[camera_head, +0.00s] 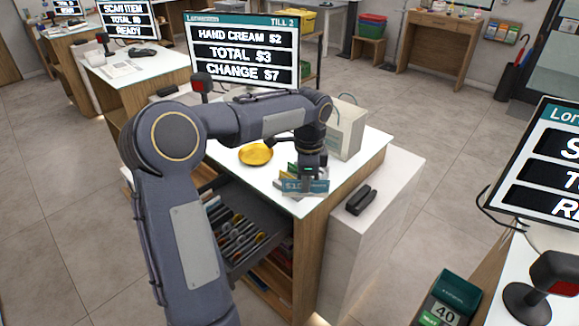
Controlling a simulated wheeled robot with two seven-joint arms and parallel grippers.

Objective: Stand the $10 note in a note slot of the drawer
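The $10 note (291,187) is a blue-teal strip that shows its face near the front edge of the white counter top. My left gripper (308,176) points down over the counter and looks shut on the note, with the note standing out to both sides below the fingers. The fingertips are small and partly hidden by the note. The open drawer (268,222) is dark grey and sits below the counter top, left of and lower than the gripper. Several notes and coins (238,240) lie in its compartments. My arm hides its left part. My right gripper is out of view.
A till screen (243,50) reads change $7. A black device (361,200) lies on the white side ledge. Another screen stands at right.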

